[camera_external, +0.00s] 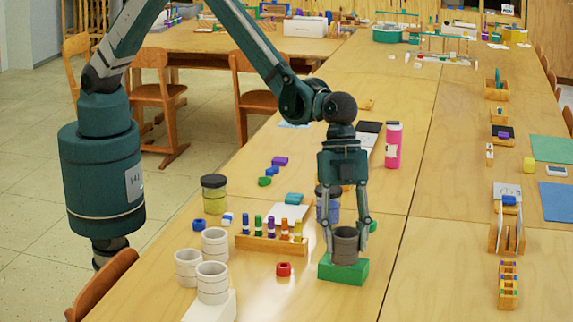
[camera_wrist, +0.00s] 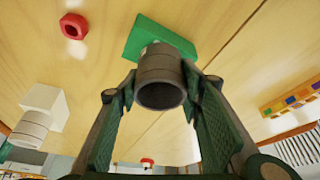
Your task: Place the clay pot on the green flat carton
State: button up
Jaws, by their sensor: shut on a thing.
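The clay pot (camera_external: 346,246) is a small dark grey-brown cup. It stands upright over the green flat carton (camera_external: 343,272), with its base at the carton's top. I cannot tell whether it touches or hangs just above. My gripper (camera_external: 346,240) points down and is shut on the pot, with one finger on each side. In the wrist view the pot (camera_wrist: 160,76) shows its open mouth between my fingers (camera_wrist: 160,84). The green carton (camera_wrist: 148,32) lies beyond it, partly hidden by the pot.
A red nut-shaped piece (camera_external: 283,269) lies left of the carton. A wooden rack of coloured tubes (camera_external: 271,244) and several pale cups (camera_external: 213,283) stand further left. A lidded jar (camera_external: 328,205) is close behind my gripper. The table right of the carton is clear.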

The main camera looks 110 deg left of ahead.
jog(key=shift+f, duration=0.15)
jog(key=o, duration=1)
jog(key=p+v, duration=0.1)
jog(key=v, duration=1.1)
jog(key=shift+s+a, duration=0.1)
dwell(0.5)
